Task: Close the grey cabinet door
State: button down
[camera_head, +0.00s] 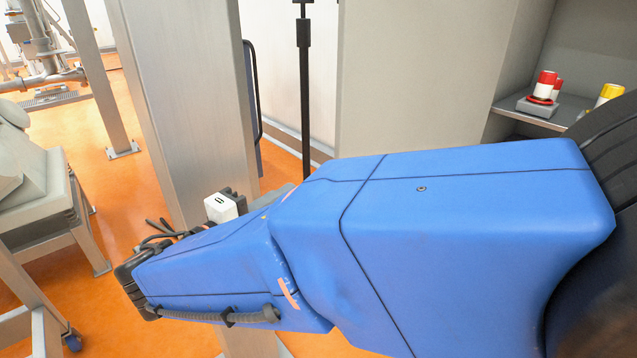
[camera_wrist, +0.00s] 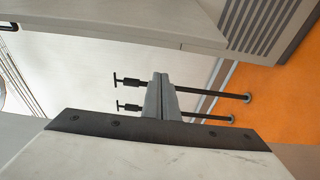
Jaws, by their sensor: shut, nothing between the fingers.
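A broad flat grey panel (camera_head: 420,80), which looks like the grey cabinet door, stands upright beside the cabinet's open interior in the head view. The shelf (camera_head: 545,112) inside is exposed, so the cabinet is open. My blue arm hides the panel's lower part. My gripper (camera_wrist: 160,82) shows in the wrist view with its two grey fingers together and nothing between them. In the head view its fingers are mostly hidden behind my arm. A grey panel (camera_wrist: 110,22) crosses the top of the wrist view, apart from the fingertips in the picture; I cannot tell if it is the door.
Red-and-white (camera_head: 545,84) and yellow-topped items (camera_head: 609,93) stand on the shelf. A wide steel post (camera_head: 185,90) stands left of the panel. A black stand (camera_head: 304,90) is between them. Grey equipment (camera_head: 35,190) is at far left. Orange floor (camera_head: 95,120) shows clear patches.

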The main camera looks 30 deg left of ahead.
jog(key=w+d, duration=0.5)
jog(key=w, duration=0.1)
dwell(0.4)
jog(key=shift+d, duration=0.15)
